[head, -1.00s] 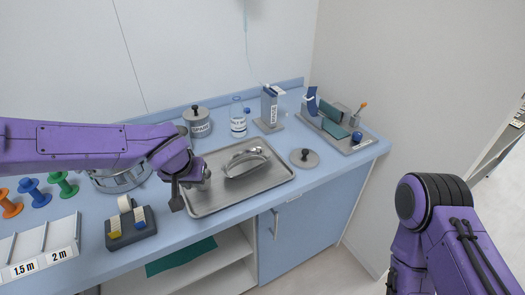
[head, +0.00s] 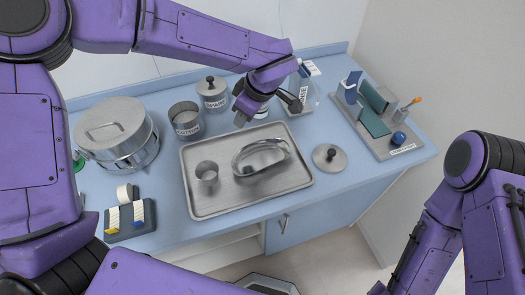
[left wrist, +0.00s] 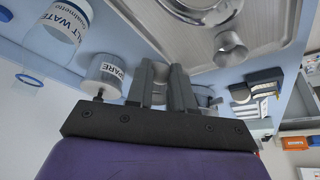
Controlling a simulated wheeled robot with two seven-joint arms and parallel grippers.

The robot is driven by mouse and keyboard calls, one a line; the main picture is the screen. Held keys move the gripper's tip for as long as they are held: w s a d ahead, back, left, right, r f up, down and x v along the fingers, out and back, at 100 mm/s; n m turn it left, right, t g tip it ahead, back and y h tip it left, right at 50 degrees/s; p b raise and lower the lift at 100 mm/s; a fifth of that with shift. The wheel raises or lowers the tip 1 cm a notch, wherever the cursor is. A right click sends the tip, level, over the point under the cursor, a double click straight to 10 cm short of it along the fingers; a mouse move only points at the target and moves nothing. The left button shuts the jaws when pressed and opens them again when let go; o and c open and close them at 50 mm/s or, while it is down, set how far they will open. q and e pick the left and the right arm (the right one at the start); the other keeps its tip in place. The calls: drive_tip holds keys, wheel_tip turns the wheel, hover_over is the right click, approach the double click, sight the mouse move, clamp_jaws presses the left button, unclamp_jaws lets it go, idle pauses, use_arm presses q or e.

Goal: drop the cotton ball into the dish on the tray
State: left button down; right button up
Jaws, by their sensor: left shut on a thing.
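My left gripper (head: 264,108) is above the back edge of the steel tray (head: 205,208), just behind the curved steel dish (head: 246,166). In the left wrist view its two dark fingers (left wrist: 162,74) stand close together. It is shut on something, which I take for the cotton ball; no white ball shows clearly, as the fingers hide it. The dish lies on the tray and also shows at the top of the left wrist view (left wrist: 205,12). An open steel jar labelled COTTON (head: 187,126) stands behind the tray. My right gripper is out of view.
A small steel cup (head: 207,174) stands on the tray, left of the dish. A lidded SPARE jar (head: 212,98) stands behind. A loose lid (head: 330,157) lies right of the tray. A large lidded pot (head: 118,130) and a tape holder (head: 130,218) are at left.

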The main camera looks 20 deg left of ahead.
use_arm(q)
drive_tip(key=s+d+f+n+g+b, duration=0.2)
drive_tip(key=d+f+n+g+b, duration=0.1)
drive_tip(key=n, duration=0.5)
drive_tip(key=shift+d+f+n+g+b, duration=0.3)
drive_tip(key=shift+d+f+b, duration=0.1)
drive_tip(key=shift+d+b, duration=0.3)
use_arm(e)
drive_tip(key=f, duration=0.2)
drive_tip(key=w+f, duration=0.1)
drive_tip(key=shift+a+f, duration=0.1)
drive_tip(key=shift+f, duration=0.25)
use_arm(q)
drive_tip(key=shift+s+a, duration=0.1)
drive_tip(key=c, duration=0.9)
unclamp_jaws()
drive_tip(key=shift+h, duration=0.3)
drive_tip(key=v, duration=1)
drive_tip(key=shift+r, duration=0.25)
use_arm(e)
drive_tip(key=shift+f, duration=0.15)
